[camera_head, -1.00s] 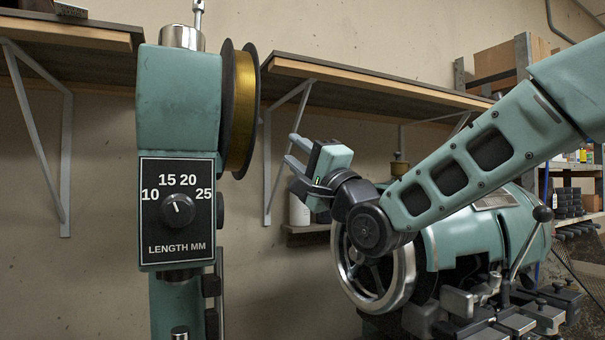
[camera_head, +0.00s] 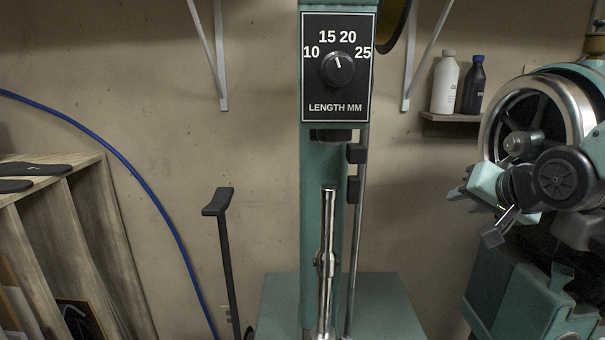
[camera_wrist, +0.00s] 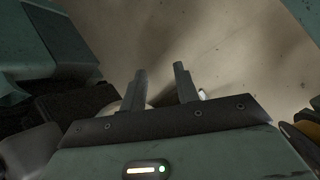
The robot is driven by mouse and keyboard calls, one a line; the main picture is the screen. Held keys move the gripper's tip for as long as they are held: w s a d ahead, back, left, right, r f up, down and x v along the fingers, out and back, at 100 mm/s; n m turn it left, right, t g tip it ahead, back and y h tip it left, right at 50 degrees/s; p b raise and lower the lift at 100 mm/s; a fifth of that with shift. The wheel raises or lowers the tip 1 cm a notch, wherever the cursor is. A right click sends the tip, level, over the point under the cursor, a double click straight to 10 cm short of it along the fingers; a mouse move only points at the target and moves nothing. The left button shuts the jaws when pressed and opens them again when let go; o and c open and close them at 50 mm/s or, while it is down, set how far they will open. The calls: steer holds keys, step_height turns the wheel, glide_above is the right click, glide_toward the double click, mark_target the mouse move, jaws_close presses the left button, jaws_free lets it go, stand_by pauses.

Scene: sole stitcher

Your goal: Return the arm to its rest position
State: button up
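My gripper (camera_head: 477,213) is at the right of the head view, in front of the teal machine's handwheel and apart from the dial post. Its two dark fingers stand apart with nothing between them; the gap also shows in the wrist view (camera_wrist: 161,85). Much of my arm is cut off by the right edge. The teal stitcher post (camera_head: 312,200) stands upright in the middle. Its black length dial (camera_head: 337,68) has its knob mark pointing nearly straight up, slightly left, between 15 and 20.
A white bottle (camera_head: 445,85) and a dark bottle (camera_head: 473,88) stand on a small wall shelf (camera_head: 450,119). The handwheel (camera_head: 574,104) is close behind my gripper. A black lever (camera_head: 226,250), a blue hose (camera_head: 130,170) and a wooden rack (camera_head: 85,200) are left of the post.

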steer(key=s+d+f+n+g+h, duration=0.1)
steer(key=s+d+f+n+g, duration=0.2)
steer(key=s+f+n+g, duration=0.7)
steer(key=s+a+f+n+g, duration=0.1)
steer(key=s+a+n, duration=0.2)
steer(key=s+a, duration=1.4)
steer(key=shift+s+a+y, duration=0.15)
steer(key=shift+a+y, duration=0.15)
steer(key=shift+a, duration=0.5)
